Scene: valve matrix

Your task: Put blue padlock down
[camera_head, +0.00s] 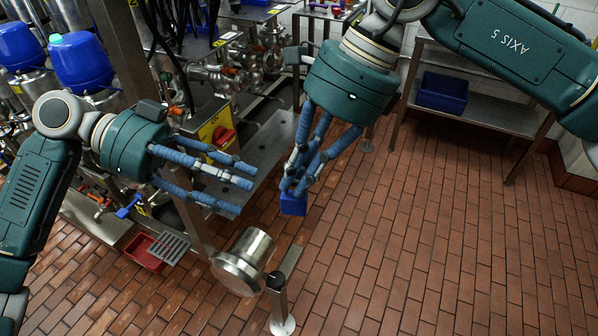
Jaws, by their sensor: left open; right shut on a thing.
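The blue padlock (293,204) is a small blue block in the head view, right of the middle of the picture's left half. My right gripper (294,186) comes down from above and is shut on it. Its fingers cover the padlock's upper part, so the shackle cannot be made out. The padlock hangs clear in front of the tiled floor. My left gripper (242,194) is open and empty to the left of the padlock, with its fingers pointing right.
A steel flanged cylinder (243,262) and a short post (281,305) stand below the grippers. Valves and pipes (238,75) fill the upper left. A blue crate (442,92) sits on a steel shelf table (487,110) at the upper right. The brick floor (430,230) at right is clear.

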